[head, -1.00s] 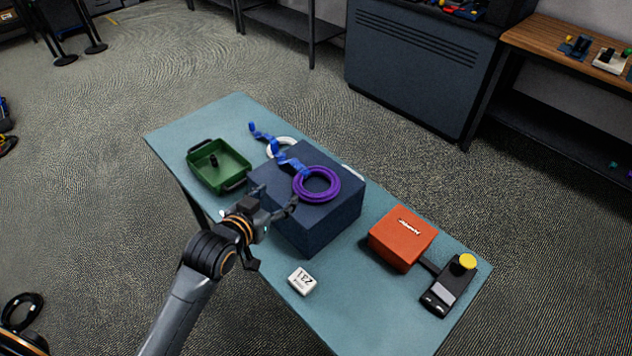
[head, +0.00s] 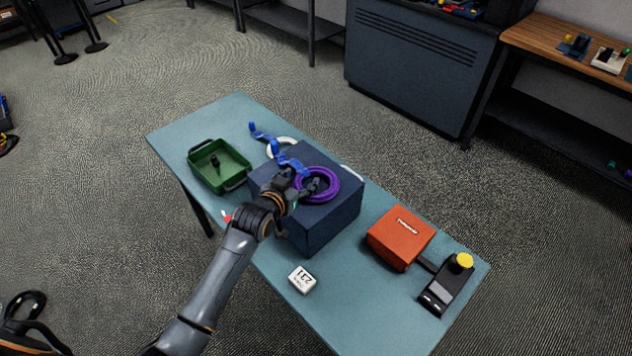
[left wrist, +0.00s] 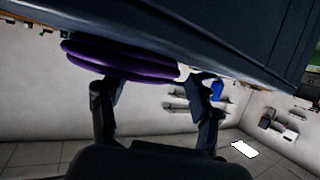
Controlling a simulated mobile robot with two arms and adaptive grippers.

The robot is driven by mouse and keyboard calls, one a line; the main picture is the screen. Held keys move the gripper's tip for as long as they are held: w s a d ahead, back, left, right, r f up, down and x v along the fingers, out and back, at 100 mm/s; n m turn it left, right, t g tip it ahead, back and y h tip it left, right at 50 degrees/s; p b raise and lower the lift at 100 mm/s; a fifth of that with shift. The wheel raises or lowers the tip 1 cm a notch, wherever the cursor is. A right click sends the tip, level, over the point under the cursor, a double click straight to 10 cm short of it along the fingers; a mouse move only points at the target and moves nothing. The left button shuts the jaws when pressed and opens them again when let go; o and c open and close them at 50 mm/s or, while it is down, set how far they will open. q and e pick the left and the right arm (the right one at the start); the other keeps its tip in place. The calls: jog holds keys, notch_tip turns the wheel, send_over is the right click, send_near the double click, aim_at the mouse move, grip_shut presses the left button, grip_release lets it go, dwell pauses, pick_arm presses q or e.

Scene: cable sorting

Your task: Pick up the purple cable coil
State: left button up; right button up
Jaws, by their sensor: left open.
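The purple cable coil (head: 335,185) lies flat on top of the dark blue box (head: 335,222) on the table. My left gripper (head: 308,181) is open at the coil's left side, its fingers overlapping the ring in the head view. In the left wrist view, the coil (left wrist: 120,62) shows as stacked purple loops against the dark box (left wrist: 220,35). The open fingers (left wrist: 155,88) point toward it, one near the loops and the other beyond their right end. Contact cannot be told. My right gripper is not in view.
Blue connector pieces (head: 288,158) lie beside the coil, with a white coil (head: 284,147) behind. A green tray (head: 222,180) stands left of the box. An orange box (head: 400,238), a black device with a yellow knob (head: 462,262) and a white labelled block (head: 302,279) are on the table (head: 365,310).

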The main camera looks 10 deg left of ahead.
pick_arm(q)
jog(key=shift+x, duration=0.8)
grip_shut()
